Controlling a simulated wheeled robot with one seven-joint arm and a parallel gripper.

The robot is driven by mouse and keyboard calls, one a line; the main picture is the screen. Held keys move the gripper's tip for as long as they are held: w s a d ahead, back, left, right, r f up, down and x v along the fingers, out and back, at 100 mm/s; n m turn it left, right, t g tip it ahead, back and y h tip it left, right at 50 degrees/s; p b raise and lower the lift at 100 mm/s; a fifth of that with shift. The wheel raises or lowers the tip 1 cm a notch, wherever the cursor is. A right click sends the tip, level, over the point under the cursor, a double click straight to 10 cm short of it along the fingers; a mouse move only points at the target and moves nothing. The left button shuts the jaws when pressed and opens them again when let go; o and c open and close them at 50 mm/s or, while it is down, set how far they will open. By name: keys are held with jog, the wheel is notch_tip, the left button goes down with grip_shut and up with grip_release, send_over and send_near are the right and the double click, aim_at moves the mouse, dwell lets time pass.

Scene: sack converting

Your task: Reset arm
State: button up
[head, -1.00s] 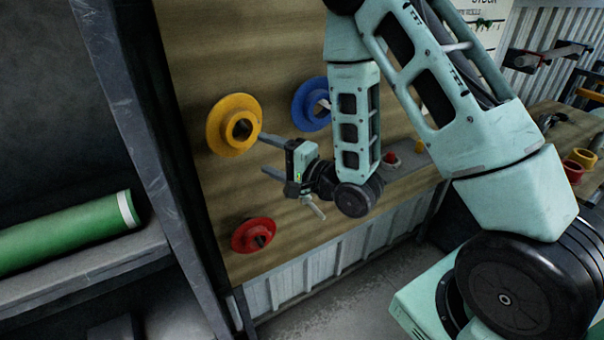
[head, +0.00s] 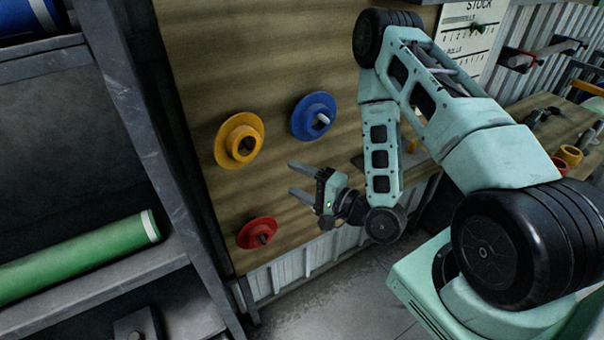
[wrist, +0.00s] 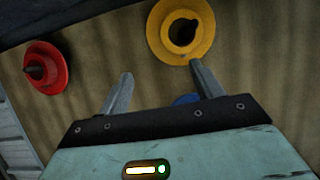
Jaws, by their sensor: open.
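My gripper (head: 301,180) is open and empty in the head view, held in front of the wooden board (head: 200,60). Its two fingers point left, apart from the board's fittings. In the wrist view the two fingers (wrist: 161,86) stand spread with nothing between them. A yellow flanged ring (head: 228,136) is above and left of the fingers; it also shows at the top of the wrist view (wrist: 160,40). A red flanged ring (head: 247,231) is below left, and left in the wrist view (wrist: 55,75).
A bench (head: 540,140) with red and yellow rings (head: 570,154) is at the right. A stock chart (head: 470,40) hangs at the top. Floor shows below the board.

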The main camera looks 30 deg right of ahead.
jog(key=shift+s+d, duration=0.1)
jog(key=shift+s, duration=0.15)
jog(key=a+f+n+g+h+b, duration=0.2)
jog(key=a+f+n+g+b, duration=0.5)
jog(key=a+n+g+b, duration=0.45)
jog(key=s+a+r+n+g+h+b, duration=0.1)
jog(key=s+n, duration=0.3)
jog(key=s, duration=0.6)
jog(key=s+a+r+n+g+h+b, duration=0.1)
jog(key=s+r+n+g+h+b, duration=0.2)
jog(key=s, duration=0.7)
jog(key=shift+s+r+n+g+h+b, duration=0.4)
jog(key=shift+r+n, duration=0.3)
jog(key=shift+n, duration=0.45)
jog(key=shift+w+d, duration=0.1)
jog(key=shift+w, duration=0.05)
